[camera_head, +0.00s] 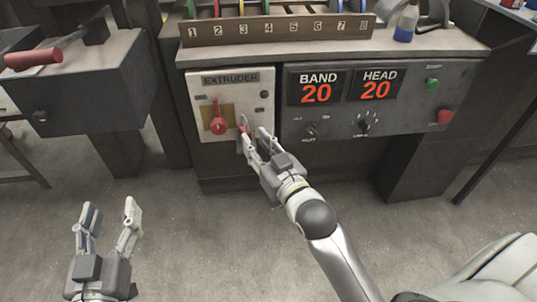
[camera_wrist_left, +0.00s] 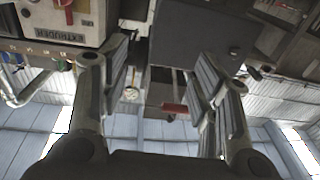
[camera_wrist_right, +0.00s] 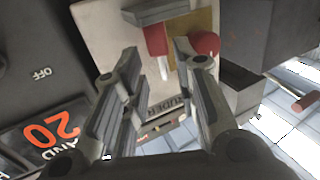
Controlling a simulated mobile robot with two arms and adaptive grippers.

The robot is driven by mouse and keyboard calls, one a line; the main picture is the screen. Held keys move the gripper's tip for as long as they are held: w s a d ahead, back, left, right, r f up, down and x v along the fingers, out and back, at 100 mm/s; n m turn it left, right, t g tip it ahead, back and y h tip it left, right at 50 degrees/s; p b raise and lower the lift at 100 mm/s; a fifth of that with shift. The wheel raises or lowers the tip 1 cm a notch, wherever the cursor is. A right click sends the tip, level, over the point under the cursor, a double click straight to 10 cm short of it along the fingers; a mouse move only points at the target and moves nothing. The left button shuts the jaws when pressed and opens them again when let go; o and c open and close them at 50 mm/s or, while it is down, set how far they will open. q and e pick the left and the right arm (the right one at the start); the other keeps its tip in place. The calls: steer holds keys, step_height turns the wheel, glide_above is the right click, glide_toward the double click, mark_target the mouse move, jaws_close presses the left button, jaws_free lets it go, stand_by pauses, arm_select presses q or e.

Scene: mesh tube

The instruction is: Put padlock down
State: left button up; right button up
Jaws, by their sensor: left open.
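A small red object (camera_head: 243,126), which looks like the padlock, shows at the fingertips of my right gripper (camera_head: 251,135), in front of the extruder panel (camera_head: 256,90). In the right wrist view a red piece (camera_wrist_right: 156,38) shows between the fingertips, partly hidden. I cannot tell whether the fingers touch it. The fingers stand closer together than those of my left gripper. The red rotary switch (camera_head: 218,121) is on its yellow plate, just left of my right gripper; it also shows in the right wrist view (camera_wrist_right: 205,43). My left gripper (camera_head: 108,208) is open and empty over the floor.
The machine cabinet carries BAND and HEAD displays (camera_head: 345,86) right of my right gripper. A grey box (camera_head: 75,85) with a red-handled lever (camera_head: 33,58) stands at the left. A numbered rack (camera_head: 280,28) and a blue bottle (camera_head: 405,25) are on the cabinet top (camera_head: 330,53).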

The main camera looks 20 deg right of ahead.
arm_select(q)
steer(key=f, duration=0.1)
steer(key=f+g, duration=0.2)
steer(key=f, duration=0.1)
steer(key=shift+s+a+y+p, duration=0.3)
steer(key=shift+a+y, duration=0.1)
arm_select(e)
steer(key=s+a+f+n+g+y, duration=0.1)
steer(key=s+a+g, duration=0.1)
steer(key=s, duration=0.7)
steer(key=shift+s+a+f, duration=0.25)
steer(key=shift+a+f, duration=0.15)
steer(key=shift+a, duration=0.4)
